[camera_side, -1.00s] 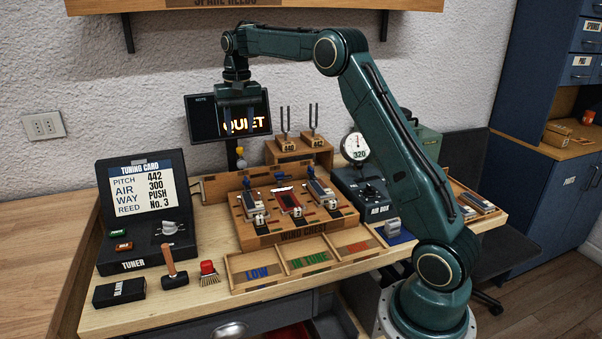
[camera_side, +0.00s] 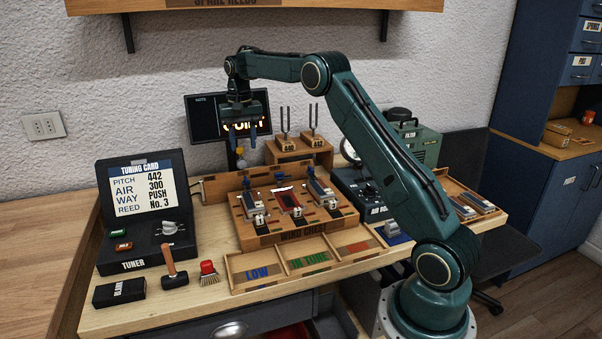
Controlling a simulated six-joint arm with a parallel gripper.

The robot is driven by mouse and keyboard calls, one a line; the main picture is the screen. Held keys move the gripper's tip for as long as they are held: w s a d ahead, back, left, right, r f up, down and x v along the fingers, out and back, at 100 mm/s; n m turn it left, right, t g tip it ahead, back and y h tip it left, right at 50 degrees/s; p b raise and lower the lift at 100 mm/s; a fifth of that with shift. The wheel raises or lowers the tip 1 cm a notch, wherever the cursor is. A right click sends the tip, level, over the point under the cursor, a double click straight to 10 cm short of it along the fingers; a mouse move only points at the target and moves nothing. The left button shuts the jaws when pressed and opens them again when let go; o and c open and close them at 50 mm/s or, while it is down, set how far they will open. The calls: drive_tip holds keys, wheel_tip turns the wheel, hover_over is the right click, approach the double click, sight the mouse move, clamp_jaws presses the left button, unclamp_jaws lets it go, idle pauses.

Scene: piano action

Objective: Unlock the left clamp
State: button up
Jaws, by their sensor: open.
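My gripper (camera_side: 242,138) hangs above the back left of the wind chest, in front of the dark screen. It points down with its blue fingers apart and nothing between them. The wooden wind chest (camera_side: 298,228) stands mid-bench. On its top, a metal unit (camera_side: 251,204) sits at the left and a similar one (camera_side: 321,190) at the right, with a red slot (camera_side: 289,202) between them.
Tuning forks on a wooden stand (camera_side: 309,153) rise behind the chest, close to the right of my gripper. The tuner (camera_side: 146,252) is at the left. Sorting trays (camera_side: 252,283) lie in front, and the air box (camera_side: 358,190) is at the right.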

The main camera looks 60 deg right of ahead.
sight(247, 180)
wheel_tip(247, 180, down, 12)
drive_tip(key=shift+r, duration=0.2)
idle(0.4)
drive_tip(key=shift+c, duration=0.4)
clamp_jaws()
